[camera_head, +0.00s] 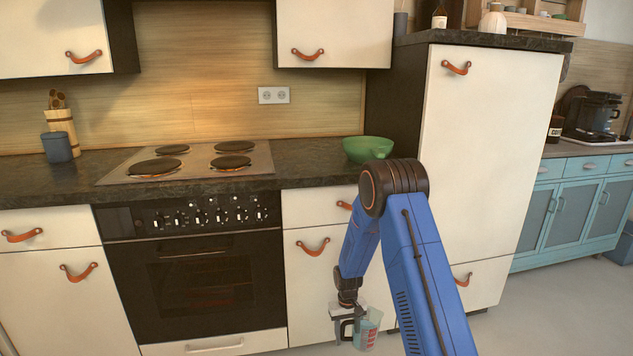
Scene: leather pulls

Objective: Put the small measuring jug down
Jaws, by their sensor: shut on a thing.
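The small measuring jug (367,331) is a clear cup with red markings and a dark handle, low in front of the cream cabinet right of the oven. My gripper (346,326) is shut on the jug at its handle side. The jug looks upright and hangs in the air, well below counter height. The fingertips are small in this view and partly hidden by the handle.
The dark countertop (310,158) holds a green bowl (368,149) near the tall cabinet (480,170). A hob (190,162) with several plates fills the middle; a blue-grey canister (57,147) stands left. Counter between hob and bowl is clear.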

